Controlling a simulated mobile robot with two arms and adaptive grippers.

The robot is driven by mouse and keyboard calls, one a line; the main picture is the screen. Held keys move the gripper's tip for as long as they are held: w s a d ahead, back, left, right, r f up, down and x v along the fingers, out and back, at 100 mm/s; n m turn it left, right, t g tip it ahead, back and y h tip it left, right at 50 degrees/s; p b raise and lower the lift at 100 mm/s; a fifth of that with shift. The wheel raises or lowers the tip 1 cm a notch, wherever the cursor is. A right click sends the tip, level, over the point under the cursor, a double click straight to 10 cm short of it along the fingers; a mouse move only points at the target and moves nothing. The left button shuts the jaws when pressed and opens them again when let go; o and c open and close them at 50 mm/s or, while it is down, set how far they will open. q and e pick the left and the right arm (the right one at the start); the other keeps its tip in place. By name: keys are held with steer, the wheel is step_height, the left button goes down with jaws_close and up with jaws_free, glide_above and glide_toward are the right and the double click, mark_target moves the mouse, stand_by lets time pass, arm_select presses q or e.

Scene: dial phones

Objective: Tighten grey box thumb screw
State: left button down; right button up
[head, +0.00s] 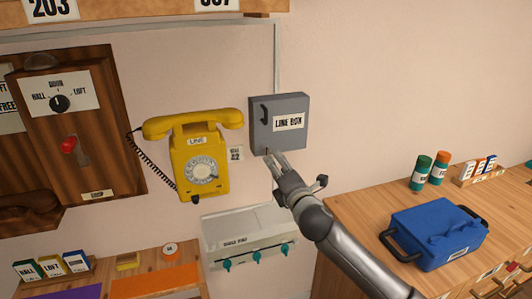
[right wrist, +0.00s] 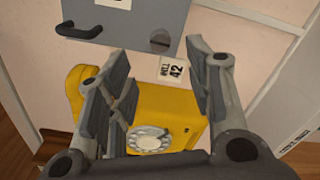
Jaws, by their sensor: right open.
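The grey line box (head: 279,122) is mounted on the wall, right of the yellow dial phone (head: 200,165). My right gripper (head: 272,153) is at the box's lower edge in the head view and covers part of it. In the right wrist view the grey box (right wrist: 122,38) fills the top, with a dark handle at its left. A round, slotted thumb screw (right wrist: 160,40) shows on its face. My right gripper (right wrist: 158,58) is open, its two fingers apart with nothing held between them. The screw appears beyond the gap between the fingertips; I see no contact. My left gripper is out of view.
A white wall unit with teal knobs (head: 248,240) hangs below. A blue case (head: 435,235) and several small items stand on the wooden cabinet at right.

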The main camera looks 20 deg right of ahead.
mark_target(266, 152)
steer(key=w, duration=0.5)
steer(key=w+p, duration=0.1)
steer(key=w, duration=0.2)
steer(key=shift+w+a, duration=0.35)
steer(key=shift+c, duration=0.5)
steer(key=shift+f, duration=0.1)
steer(key=c, duration=0.9)
